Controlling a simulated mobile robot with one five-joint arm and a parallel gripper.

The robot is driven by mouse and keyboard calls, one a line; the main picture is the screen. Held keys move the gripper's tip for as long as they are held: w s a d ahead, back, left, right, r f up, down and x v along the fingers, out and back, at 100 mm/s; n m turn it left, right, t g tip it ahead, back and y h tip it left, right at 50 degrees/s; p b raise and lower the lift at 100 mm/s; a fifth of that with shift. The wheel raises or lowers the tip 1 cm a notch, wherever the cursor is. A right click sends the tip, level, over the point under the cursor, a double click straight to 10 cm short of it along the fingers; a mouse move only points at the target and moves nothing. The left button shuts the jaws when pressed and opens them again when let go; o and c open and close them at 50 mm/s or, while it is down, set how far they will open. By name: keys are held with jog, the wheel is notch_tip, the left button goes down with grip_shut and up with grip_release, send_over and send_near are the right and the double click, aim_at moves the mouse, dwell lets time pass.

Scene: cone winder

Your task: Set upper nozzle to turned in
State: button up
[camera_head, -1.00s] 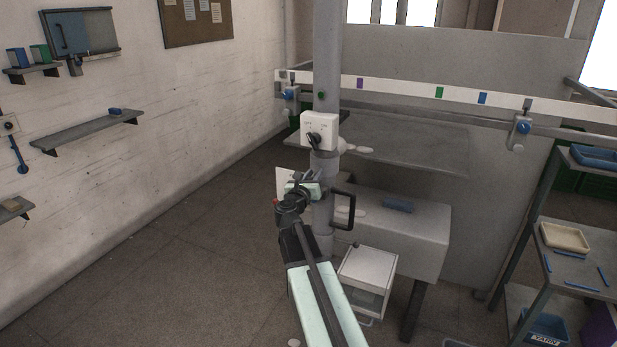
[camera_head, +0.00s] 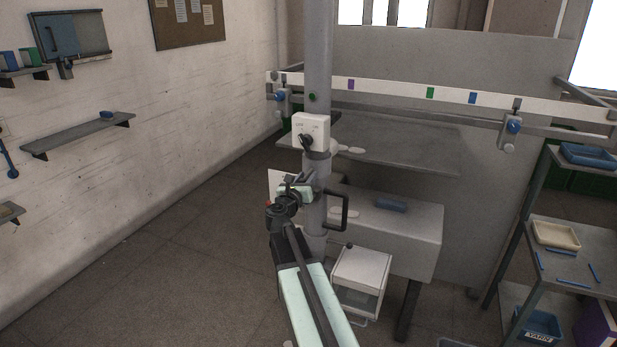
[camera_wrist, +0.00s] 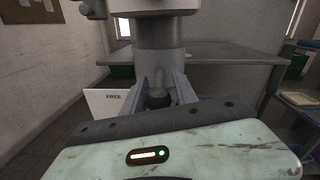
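I cannot tell for sure which part is the upper nozzle. A white box (camera_head: 310,127) with small markings sits on the grey upright column (camera_head: 317,55) and carries a dark lever (camera_head: 306,141) that points downward. Pale rounded pieces (camera_head: 349,149) stick out to the right just below the box. My gripper (camera_head: 297,183) is in front of the column, below the box. In the wrist view my gripper (camera_wrist: 160,93) has its two grey fingers apart. A dark rounded knob (camera_wrist: 158,98) under a grey stem shows between them; contact with the fingers is not visible.
A black handle (camera_head: 343,211) juts from the column's right side. A grey table (camera_head: 400,230) and a white drawer box (camera_head: 363,268) are behind right. The floor at left is clear.

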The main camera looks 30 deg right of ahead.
jog(key=v, duration=0.6)
jog(key=shift+s+a, duration=0.2)
jog(key=shift+a, duration=0.05)
jog(key=shift+d+r, duration=0.1)
jog(key=shift+r, duration=0.05)
